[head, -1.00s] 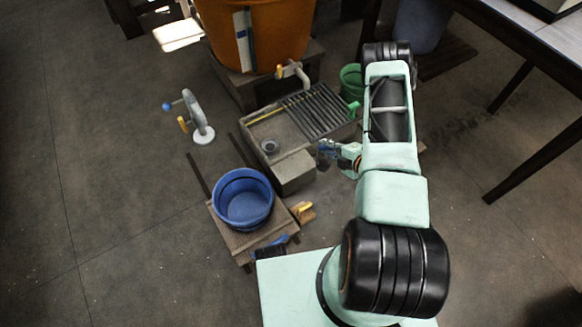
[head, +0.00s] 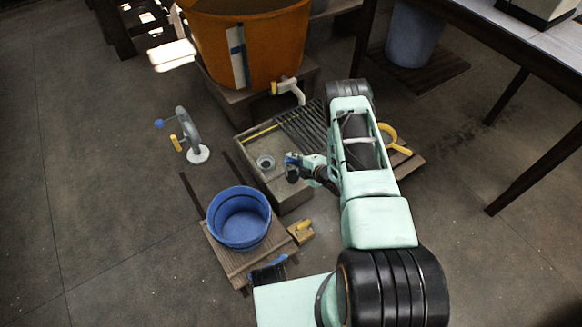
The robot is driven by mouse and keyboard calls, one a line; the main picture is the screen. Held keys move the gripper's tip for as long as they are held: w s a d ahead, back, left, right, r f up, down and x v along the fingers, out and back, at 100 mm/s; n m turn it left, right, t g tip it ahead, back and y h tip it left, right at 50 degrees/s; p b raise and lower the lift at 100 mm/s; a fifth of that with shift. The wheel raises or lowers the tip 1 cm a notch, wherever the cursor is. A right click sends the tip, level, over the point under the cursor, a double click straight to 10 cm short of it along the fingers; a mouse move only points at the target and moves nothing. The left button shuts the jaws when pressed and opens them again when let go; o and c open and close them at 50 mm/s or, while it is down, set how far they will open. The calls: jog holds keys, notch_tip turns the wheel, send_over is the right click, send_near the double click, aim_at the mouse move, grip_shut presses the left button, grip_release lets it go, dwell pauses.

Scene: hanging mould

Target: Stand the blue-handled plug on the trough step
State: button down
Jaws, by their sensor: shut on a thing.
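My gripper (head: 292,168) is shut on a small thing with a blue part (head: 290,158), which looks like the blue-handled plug. Its lower end is dark and too small to make out. The gripper is above the near part of the grey stone trough (head: 252,144), just right of the round drain (head: 265,162). The trough's near end block, which looks like the step (head: 286,190), is just below the gripper in the picture. I cannot tell whether the plug touches it.
A blue tub (head: 239,246) stands on a slatted wooden stand, with a yellow-handled block (head: 301,231) beside it. A tap (head: 288,89) on the orange barrel (head: 270,45) overhangs the trough's far end. A grey curved fixture (head: 190,135) stands left on open floor.

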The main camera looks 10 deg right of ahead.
aim_at(292, 176)
jog(key=shift+w+a+f, duration=0.15)
jog(key=shift+f, duration=0.1)
jog(key=shift+w+a+f+b, duration=0.1)
jog(key=shift+f+b, duration=0.3)
jog(key=shift+f, duration=0.45)
jog(key=shift+w+a+f+b, duration=0.1)
jog(key=shift+f+b, duration=0.25)
jog(key=shift+f, duration=0.6)
jog(key=c, duration=1.9)
grip_release()
jog(key=shift+s+d+r, duration=0.2)
jog(key=shift+s+r, duration=0.05)
jog(key=shift+r, duration=0.1)
jog(key=p+v, duration=0.3)
jog(key=v, duration=0.8)
jog(key=shift+s+p, duration=0.15)
jog(key=shift+p, duration=0.25)
